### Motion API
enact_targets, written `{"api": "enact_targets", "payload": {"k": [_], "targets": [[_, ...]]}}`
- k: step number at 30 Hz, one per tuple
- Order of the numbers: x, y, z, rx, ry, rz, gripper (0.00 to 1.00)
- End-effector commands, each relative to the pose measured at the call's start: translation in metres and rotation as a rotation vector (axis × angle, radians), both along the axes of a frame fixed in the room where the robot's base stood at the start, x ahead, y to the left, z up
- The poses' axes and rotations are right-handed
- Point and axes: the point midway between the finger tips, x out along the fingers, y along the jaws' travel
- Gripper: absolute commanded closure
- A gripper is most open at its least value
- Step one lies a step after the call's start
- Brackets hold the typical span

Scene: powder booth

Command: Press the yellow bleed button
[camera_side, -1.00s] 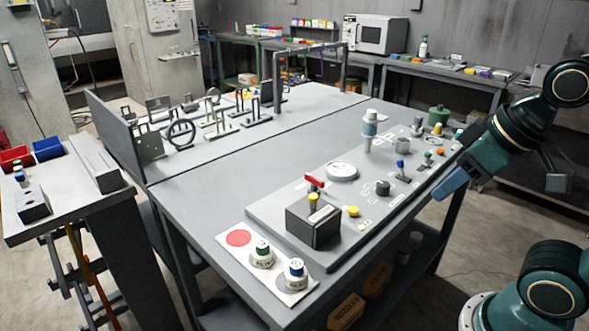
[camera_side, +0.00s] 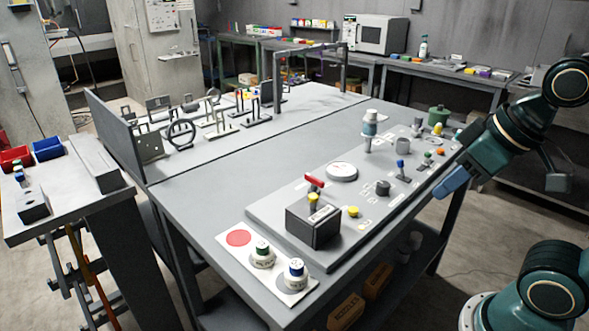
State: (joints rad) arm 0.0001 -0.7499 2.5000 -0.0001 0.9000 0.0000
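A round yellow button (camera_side: 353,211) sits on the grey control panel (camera_side: 270,221), just right of a dark box. A second yellow knob (camera_side: 313,199) shows on top of that dark box (camera_side: 313,226), and another yellow-topped part (camera_side: 437,129) stands at the panel's far end. The labels are too small to read, so I cannot tell which is marked bleed. My gripper (camera_side: 450,186), with blue fingertips, hangs at the panel's right edge, above and apart from the yellow button, to its right. Its fingers overlap in this view, so their opening is hidden.
A red lever (camera_side: 314,181), a white gauge (camera_side: 342,171), a dark knob (camera_side: 382,188) and a blue-topped switch (camera_side: 400,168) stand on the panel. A white plate (camera_side: 235,254) holds a red disc and two capped jars at the front. The table's middle left is clear.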

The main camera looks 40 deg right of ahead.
Motion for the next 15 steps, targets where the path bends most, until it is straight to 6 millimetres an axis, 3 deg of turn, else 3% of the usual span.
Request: {"api": "enact_targets", "payload": {"k": [1,3,4,15], "targets": [[0.0000,0.0000,0.0000,0.000,0.000,0.000,0.85],[0.0000,0.0000,0.0000,0.000,0.000,0.000,0.99],[0.0000,0.0000,0.0000,0.000,0.000,0.000,1.00],[0.0000,0.0000,0.0000,0.000,0.000,0.000,1.00]]}}
